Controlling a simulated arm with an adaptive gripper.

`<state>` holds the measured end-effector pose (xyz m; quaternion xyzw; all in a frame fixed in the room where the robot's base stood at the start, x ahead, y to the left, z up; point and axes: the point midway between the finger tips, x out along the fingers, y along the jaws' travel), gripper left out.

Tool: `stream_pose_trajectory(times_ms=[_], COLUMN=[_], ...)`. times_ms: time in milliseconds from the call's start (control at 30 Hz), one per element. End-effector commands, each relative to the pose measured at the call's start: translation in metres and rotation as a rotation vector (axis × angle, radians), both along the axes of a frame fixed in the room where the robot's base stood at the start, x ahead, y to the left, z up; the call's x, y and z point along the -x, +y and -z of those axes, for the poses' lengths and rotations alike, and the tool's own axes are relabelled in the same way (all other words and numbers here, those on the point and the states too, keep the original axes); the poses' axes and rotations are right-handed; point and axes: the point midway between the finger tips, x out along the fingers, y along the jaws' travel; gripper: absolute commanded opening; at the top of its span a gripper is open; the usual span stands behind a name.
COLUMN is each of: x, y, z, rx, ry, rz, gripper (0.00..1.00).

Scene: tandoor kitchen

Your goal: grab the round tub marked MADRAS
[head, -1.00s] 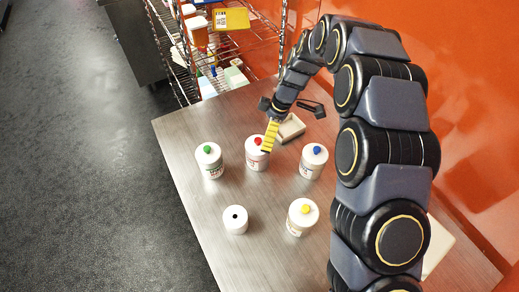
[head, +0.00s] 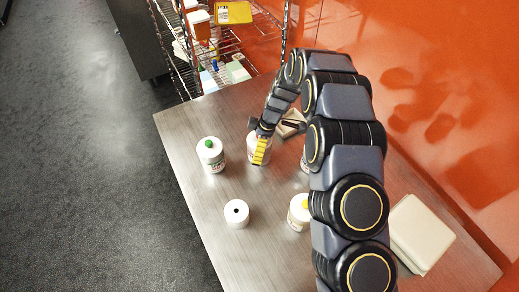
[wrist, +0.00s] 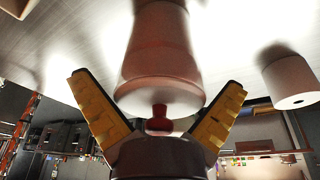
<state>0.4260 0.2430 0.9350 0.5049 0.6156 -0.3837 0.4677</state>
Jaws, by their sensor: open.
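No label is readable, so I cannot tell which tub is marked MADRAS. My gripper (head: 259,152) is at the white tub with the red knob (head: 250,149), covering most of it in the head view. In the wrist view this tub (wrist: 160,55) is between the two yellow-padded fingers of my gripper (wrist: 158,108), with its red knob towards the palm. The fingers are spread, with gaps on both sides. A white tub with a green knob (head: 211,158) stands to the left. A tub with a yellow knob (head: 298,215) is partly hidden by my arm.
A white cylinder with a dark hole on top (head: 237,217) stands in front; a similar one shows in the wrist view (wrist: 290,80). Another tub (head: 304,163) is mostly hidden by my arm. A pale box (head: 420,236) lies at right. A wire rack (head: 222,50) stands behind the table.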

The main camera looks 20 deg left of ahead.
Motion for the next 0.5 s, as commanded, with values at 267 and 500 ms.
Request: stream_pose_trajectory(times_ms=[267, 500], x=[-0.0001, 0.0001], y=[-0.0003, -0.0004], z=[-0.0001, 0.0001], rx=[0.0, 0.001], ry=[0.0, 0.001], rz=[0.0, 0.0], gripper=[0.46, 0.42])
